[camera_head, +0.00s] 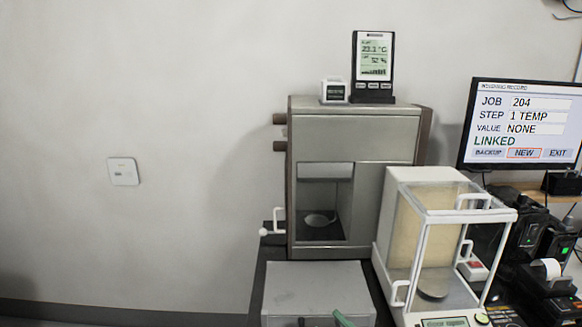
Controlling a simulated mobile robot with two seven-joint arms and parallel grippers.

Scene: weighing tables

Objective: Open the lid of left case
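Which thing is the left case is not labelled in the camera_head view. A low grey case (315,285) with a flat top stands at the bottom centre, and its front is cut off by the picture's lower edge. Its top looks closed. A small green piece (343,319) shows at its front edge, too cropped to identify. To its right stands a glass-walled weighing case (440,240) with a white frame and white handles. A round pan (432,287) is inside it. Neither of my grippers is in view.
A tall grey cabinet (355,135) with an open recess stands behind the grey case. A display (373,67) reading 23.1 °C stands on it. A monitor (520,125) and dark devices (550,245) crowd the right.

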